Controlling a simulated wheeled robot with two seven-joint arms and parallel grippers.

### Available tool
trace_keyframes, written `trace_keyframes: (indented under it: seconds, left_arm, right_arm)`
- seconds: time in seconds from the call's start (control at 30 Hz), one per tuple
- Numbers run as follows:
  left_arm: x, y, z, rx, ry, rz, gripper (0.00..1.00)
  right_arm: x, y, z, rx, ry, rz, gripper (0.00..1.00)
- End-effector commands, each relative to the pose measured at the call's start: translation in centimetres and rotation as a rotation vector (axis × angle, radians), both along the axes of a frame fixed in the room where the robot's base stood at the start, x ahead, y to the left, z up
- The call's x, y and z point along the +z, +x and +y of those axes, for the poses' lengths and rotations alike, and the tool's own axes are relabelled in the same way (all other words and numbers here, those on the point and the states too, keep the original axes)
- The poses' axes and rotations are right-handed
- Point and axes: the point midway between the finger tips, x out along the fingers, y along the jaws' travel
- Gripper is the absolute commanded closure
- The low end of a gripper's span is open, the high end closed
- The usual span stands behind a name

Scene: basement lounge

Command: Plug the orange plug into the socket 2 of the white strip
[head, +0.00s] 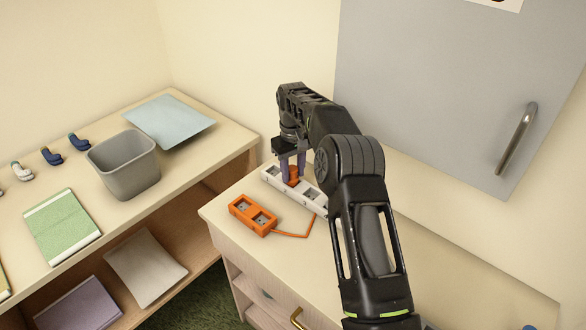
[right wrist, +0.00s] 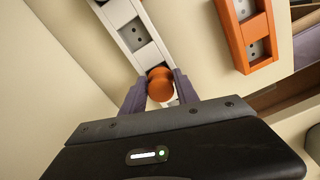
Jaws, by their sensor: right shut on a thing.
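My right gripper (head: 292,169) is shut on the orange plug (head: 293,175), directly over the white strip (head: 317,203) near its left end. In the right wrist view the orange plug (right wrist: 160,85) sits between the two fingertips, with the white strip (right wrist: 116,27) running behind it. I cannot tell whether the plug touches the strip or is seated in a socket. The socket below the plug is hidden by the plug and fingers. My left gripper is not in view.
An orange two-socket block (head: 253,215) lies in front of the white strip, with an orange cord (head: 292,235) beside it. A grey cabinet door (head: 440,85) stands behind. A grey bin (head: 124,165) and a green book (head: 62,226) are on the left shelf.

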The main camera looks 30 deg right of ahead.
Motion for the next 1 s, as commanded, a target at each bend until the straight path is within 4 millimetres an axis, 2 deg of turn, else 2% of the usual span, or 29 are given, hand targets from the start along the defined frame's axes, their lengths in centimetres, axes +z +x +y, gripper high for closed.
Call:
trace_keyframes:
  seconds: [0.5, 0.53, 0.83, 1.0]
  left_arm:
    - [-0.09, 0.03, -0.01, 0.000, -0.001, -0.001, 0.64]
    - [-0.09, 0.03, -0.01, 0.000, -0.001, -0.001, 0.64]
    - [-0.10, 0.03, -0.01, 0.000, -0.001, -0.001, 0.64]
    - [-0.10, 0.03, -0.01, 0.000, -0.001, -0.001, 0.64]
  right_arm:
    - [-0.61, 0.00, -0.01, 0.000, 0.000, 0.000, 1.00]
    - [-0.61, 0.00, -0.01, 0.000, 0.000, 0.000, 0.62]
    - [-0.62, 0.00, 0.00, 0.000, 0.000, 0.000, 0.38]
    - [-0.63, -0.01, 0.00, 0.000, 0.000, 0.000, 0.38]
